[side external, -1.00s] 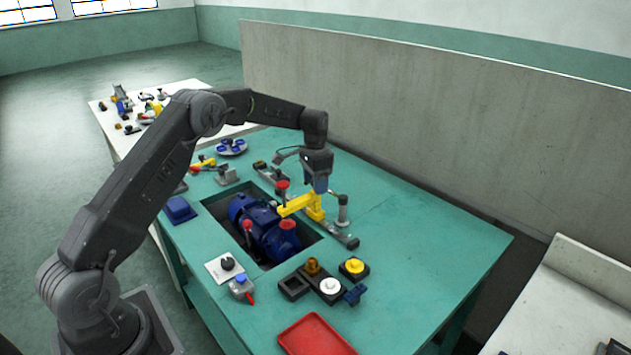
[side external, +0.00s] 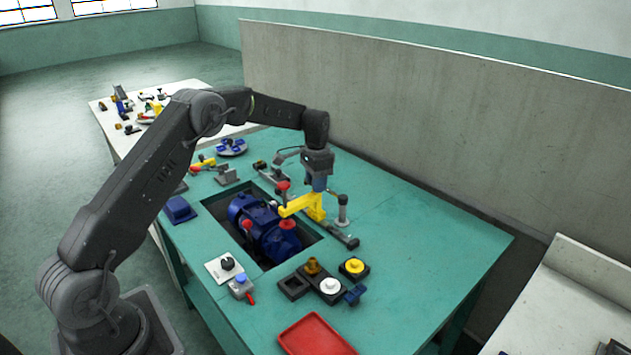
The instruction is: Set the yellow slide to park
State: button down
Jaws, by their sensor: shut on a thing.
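The yellow slide (side external: 299,205) sits on a dark rail (side external: 336,237) along the right edge of the pit, with its arm reaching left over the pit. My gripper (side external: 319,190) points down from above and is shut on the upper part of the slide. Its fingertips are small and partly merge with the slide in this view. I cannot read any park mark on the rail.
A grey post (side external: 342,212) stands just right of the slide. A blue pump (side external: 265,230) with red caps fills the pit to the left. Fittings on dark blocks (side external: 321,285) and a red tray (side external: 316,335) are at the front. The table's right side is clear.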

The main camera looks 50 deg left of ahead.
jog(key=d, duration=1.2)
jog(key=shift+w, duration=0.1)
jog(key=c, duration=0.9)
grip_release()
jog(key=shift+o, duration=0.4)
jog(key=shift+a, duration=0.1)
jog(key=shift+r, duration=0.15)
notch_tip(320, 180, up, 14)
jog(key=shift+f, duration=0.2)
jog(key=shift+r, duration=0.1)
